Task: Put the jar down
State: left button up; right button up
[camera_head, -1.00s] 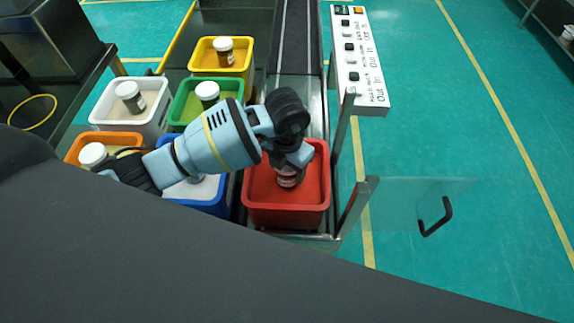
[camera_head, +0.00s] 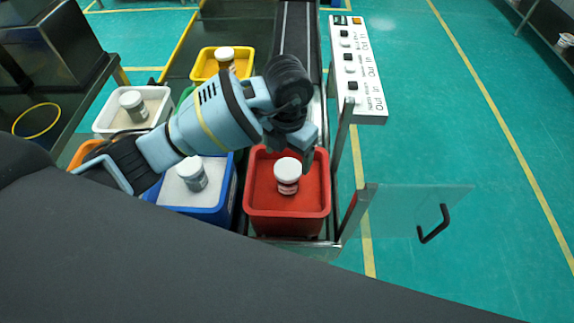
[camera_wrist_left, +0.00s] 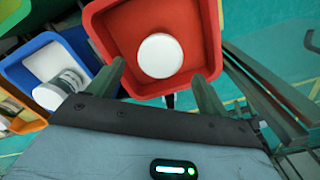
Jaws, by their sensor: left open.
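The jar (camera_head: 287,176) has a white lid and a dark reddish label. It stands upright on the red surface inside the red bin (camera_head: 288,224). In the left wrist view the jar's white lid (camera_wrist_left: 160,56) shows from above, inside the red bin (camera_wrist_left: 112,18). My left gripper (camera_head: 306,158) is above the back part of the red bin, behind the jar and apart from it. In the left wrist view its two fingers (camera_wrist_left: 162,82) are spread wide and nothing is between them. My right gripper is in neither view.
A blue bin (camera_head: 226,197) with a jar (camera_head: 192,174) is left of the red bin. White (camera_head: 103,124) and yellow (camera_head: 205,67) bins with jars stand behind. A clear door with a black handle (camera_head: 434,224) is at the right, beneath a control panel (camera_head: 372,106).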

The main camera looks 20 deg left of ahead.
pick_arm(q)
jog(key=shift+r, duration=1.65)
